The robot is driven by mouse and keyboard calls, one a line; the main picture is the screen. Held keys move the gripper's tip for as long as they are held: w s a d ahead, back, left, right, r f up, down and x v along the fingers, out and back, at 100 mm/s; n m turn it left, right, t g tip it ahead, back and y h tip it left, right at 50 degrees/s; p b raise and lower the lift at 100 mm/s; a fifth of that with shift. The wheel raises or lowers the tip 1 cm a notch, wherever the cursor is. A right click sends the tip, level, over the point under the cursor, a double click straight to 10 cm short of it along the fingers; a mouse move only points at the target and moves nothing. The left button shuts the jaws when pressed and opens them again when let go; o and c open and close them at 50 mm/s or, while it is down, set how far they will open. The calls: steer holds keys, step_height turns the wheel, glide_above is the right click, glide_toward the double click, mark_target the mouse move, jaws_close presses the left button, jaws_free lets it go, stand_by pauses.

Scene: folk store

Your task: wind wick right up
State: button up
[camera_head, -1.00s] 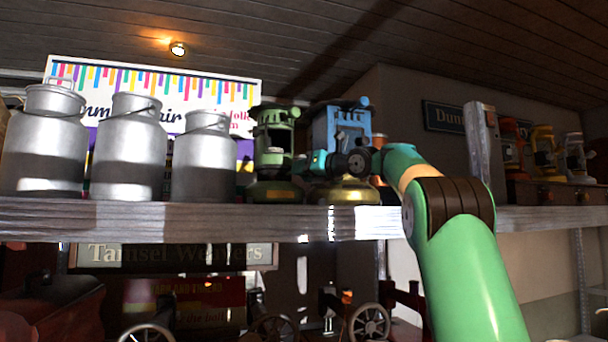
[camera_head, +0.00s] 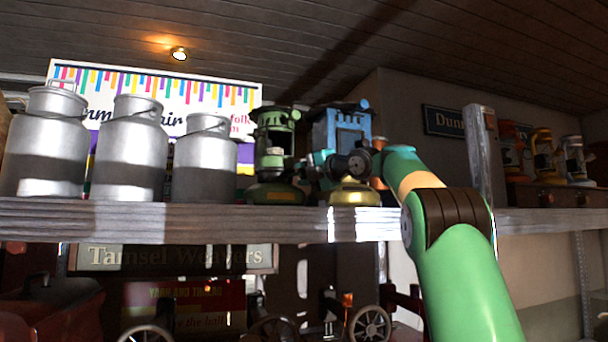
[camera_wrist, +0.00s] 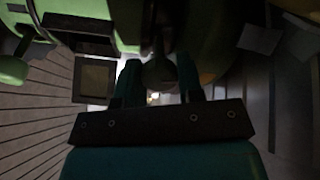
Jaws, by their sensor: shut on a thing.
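A blue lantern (camera_head: 342,130) with a brass base (camera_head: 355,193) stands on the shelf, just right of a green lantern (camera_head: 274,140). My gripper (camera_head: 318,163) is at the lower front left of the blue lantern. In the wrist view, its two teal fingers (camera_wrist: 159,80) are shut on a small dark rounded part, which looks like the wick knob (camera_wrist: 159,73). The picture is dark there, and the wick itself is not visible. My wrist hides part of the blue lantern's lower body. The green lantern also shows in the wrist view (camera_wrist: 75,22), close beside the fingers.
Metal milk churns (camera_head: 130,150) stand left of the green lantern on the wooden shelf (camera_head: 170,222). More lanterns (camera_head: 543,155) stand further right. Spoked wheels show below the shelf.

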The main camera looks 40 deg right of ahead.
steer(key=shift+r+m, duration=0.1)
steer(key=shift+m, duration=0.9)
steer(key=o, duration=0.9)
steer(key=s+b, duration=0.1)
steer(key=s, duration=0.4)
steer(key=s+d+b, duration=0.1)
steer(key=s+b, duration=0.1)
steer(key=s, duration=0.4)
steer(key=s+b, duration=0.2)
steer(key=s, duration=0.4)
steer(key=shift+s+d, duration=0.2)
